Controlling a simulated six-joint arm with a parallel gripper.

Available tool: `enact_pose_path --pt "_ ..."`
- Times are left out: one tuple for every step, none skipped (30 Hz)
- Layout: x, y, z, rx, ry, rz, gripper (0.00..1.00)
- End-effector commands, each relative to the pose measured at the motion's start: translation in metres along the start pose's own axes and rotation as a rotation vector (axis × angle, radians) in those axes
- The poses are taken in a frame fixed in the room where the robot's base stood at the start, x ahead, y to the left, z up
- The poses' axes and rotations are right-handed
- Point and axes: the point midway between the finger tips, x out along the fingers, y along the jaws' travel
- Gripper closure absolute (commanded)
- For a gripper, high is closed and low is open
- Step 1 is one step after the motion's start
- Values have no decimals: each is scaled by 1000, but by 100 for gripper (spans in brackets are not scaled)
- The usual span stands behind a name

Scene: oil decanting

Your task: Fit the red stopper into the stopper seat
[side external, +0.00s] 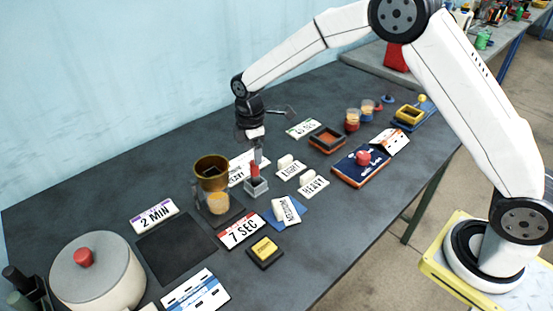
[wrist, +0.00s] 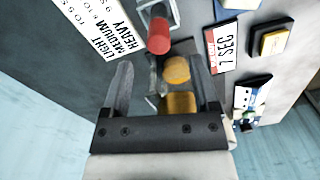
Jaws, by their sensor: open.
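The red stopper (side external: 252,169) stands upright at the small grey stopper seat (side external: 258,188) in the middle of the table. In the side view its lower end meets the seat's back left part; I cannot tell how deep it sits. My gripper (side external: 258,160) points down just above and beside the stopper. In the wrist view, my gripper (wrist: 162,66) is open and empty. The red stopper (wrist: 158,37) shows just beyond the fingertips, outside the jaws, with the grey seat (wrist: 174,12) partly cut off at the top edge.
A yellow button (side external: 264,248) is in front. A white pot (side external: 98,278) stands front left. The back left table is clear.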

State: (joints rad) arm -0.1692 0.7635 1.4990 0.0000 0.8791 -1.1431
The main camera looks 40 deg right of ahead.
Motion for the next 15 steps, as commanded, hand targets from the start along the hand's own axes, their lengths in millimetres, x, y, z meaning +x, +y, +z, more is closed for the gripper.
enact_pose_path --pt "3 0 0 1 -1 -1 22" --pt "5 0 0 1 -1 -1 22" --pt "8 0 0 1 -1 -2 22" --pt "10 0 0 2 -1 -3 22" --pt "13 -1 1 2 -2 -3 22" --pt "17 0 1 2 -1 -3 22" --pt "19 0 1 2 -1 -2 22" --pt "21 0 1 3 -1 -1 22" --pt "23 0 1 3 -1 -1 22" --pt "24 0 1 3 -1 -1 22" --pt "25 0 1 3 -1 -1 22" --pt "26 0 1 3 0 -1 22" --pt "26 0 1 3 0 -1 22" --pt "26 0 1 3 0 -1 22" --pt "26 0 1 3 0 -1 22"
